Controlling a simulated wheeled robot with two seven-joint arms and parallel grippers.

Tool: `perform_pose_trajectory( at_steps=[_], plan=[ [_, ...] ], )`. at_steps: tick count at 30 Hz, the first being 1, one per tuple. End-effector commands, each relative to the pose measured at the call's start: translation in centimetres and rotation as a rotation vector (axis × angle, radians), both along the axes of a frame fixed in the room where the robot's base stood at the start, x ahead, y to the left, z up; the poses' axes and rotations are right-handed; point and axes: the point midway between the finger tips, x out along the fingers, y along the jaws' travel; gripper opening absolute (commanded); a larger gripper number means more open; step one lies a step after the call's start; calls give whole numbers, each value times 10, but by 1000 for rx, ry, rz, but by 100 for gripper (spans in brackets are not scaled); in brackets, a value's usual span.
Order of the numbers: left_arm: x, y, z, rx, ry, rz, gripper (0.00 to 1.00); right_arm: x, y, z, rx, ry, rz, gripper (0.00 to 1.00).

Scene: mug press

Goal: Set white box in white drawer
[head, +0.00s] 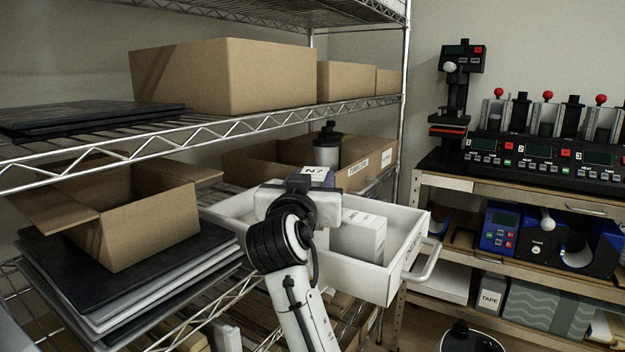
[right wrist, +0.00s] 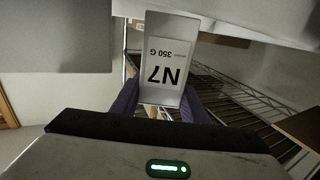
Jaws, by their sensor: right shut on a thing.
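A white box labelled N7 (right wrist: 165,65) is between the fingers of my right gripper (right wrist: 163,100) in the right wrist view. Its N7 label also shows in the head view (head: 316,172), at the top of my right gripper (head: 305,185). The gripper is shut on it. The white drawer (head: 410,262) is pulled out from the shelf, and my right gripper is at its left part in the head view. Another white box (head: 358,237) stands inside the drawer, just right of my gripper. My arm hides part of the drawer's inside. My left gripper is not seen.
An open cardboard box (head: 135,225) sits on stacked dark and grey panels (head: 130,285) at left. A labelled carton (head: 368,165) with a dark-lidded container (head: 327,148) is behind the drawer. A wire shelf (head: 230,127) runs above. The drawer's right part has bare floor.

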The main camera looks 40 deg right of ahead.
Motion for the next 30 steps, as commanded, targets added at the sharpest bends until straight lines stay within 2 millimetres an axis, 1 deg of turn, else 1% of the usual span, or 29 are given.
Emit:
perform_pose_trajectory(
  at_steps=[3, 4, 6, 7, 16, 21, 22, 23, 30],
  plan=[
    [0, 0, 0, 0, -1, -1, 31, 0, 0, 1, -2, -4, 0, 7],
    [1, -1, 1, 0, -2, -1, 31, 0, 0, -1, 0, 0, 0, 44],
    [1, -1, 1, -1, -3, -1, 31, 0, 0, -1, 0, 0, 0, 56],
    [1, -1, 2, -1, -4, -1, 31, 0, 0, -1, 0, 0, 0, 59],
    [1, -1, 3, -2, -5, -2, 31, 0, 0, 1, -1, -1, 0, 59],
    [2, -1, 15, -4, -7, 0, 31, -1, 1, 16, -1, -1, 1, 59],
    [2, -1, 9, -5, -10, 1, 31, -5, 7, 11, 0, -1, 3, 59],
    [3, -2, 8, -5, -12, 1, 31, -9, 12, 9, 2, -1, 5, 59],
    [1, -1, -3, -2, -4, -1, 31, -49, 50, 9, 4, -1, 4, 59]
  ],
)
